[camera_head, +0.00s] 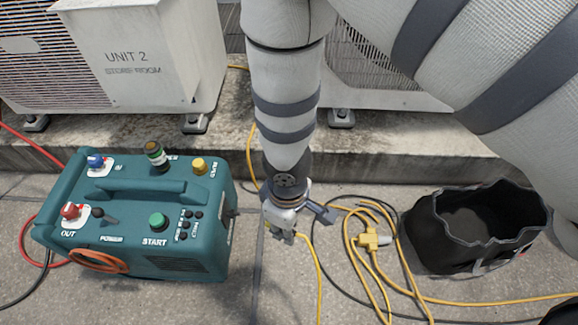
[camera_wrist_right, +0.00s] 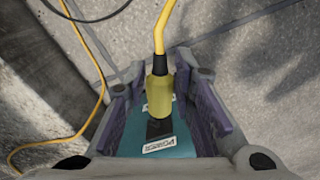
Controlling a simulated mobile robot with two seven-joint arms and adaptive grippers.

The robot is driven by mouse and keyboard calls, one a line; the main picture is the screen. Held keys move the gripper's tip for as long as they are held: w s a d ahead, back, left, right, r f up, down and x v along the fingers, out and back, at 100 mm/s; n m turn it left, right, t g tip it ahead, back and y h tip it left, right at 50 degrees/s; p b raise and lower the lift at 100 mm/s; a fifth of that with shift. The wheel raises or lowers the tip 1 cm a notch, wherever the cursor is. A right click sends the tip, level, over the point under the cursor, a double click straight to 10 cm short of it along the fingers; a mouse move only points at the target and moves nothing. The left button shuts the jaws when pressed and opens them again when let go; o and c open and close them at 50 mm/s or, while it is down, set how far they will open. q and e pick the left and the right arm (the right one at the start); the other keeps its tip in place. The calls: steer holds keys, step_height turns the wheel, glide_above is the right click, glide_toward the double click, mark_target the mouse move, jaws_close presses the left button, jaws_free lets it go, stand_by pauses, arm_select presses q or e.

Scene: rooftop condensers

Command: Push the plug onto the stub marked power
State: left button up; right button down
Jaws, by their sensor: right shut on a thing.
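The teal machine (camera_head: 140,215) stands on the paving at left in the head view, with a POWER label on its front. My right gripper (camera_head: 288,228) is beside the machine's right side. In the right wrist view the gripper (camera_wrist_right: 160,110) is shut on the yellow plug (camera_wrist_right: 160,88), whose yellow cable runs up. Just beyond the plug is a dark piece (camera_wrist_right: 159,129), in front of a teal surface with a label (camera_wrist_right: 160,146) that seems to read POWER. I cannot tell whether the dark piece is the stub or whether the plug touches it. My left gripper is not in view.
A loose yellow cable with a yellow connector (camera_head: 372,239) lies on the ground right of the gripper. A black open bag (camera_head: 425,235) stands at right. Condenser units, one marked UNIT 2 (camera_head: 140,60), stand on a concrete ledge (camera_head: 370,150) behind.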

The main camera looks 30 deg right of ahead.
steer(key=w+d+f+n, duration=0.3)
steer(key=w+f+n, duration=0.2)
steer(key=w+f, duration=0.3)
arm_select(q)
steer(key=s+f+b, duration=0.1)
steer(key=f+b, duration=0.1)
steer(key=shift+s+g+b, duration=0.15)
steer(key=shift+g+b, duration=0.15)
steer(key=shift+b, duration=0.1)
arm_select(e)
steer(key=a, duration=0.1)
steer(key=w+a+f, duration=0.1)
steer(key=w+a, duration=0.1)
steer(key=a, duration=0.1)
steer(key=shift+f, duration=0.2)
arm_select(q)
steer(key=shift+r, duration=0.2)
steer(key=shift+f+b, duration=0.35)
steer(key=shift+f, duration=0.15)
arm_select(e)
steer(key=shift+w+a, duration=0.8)
steer(key=shift+a, duration=0.35)
stand_by(0.8)
steer(key=c, duration=1.3)
jaws_free()
steer(key=shift+d, duration=0.1)
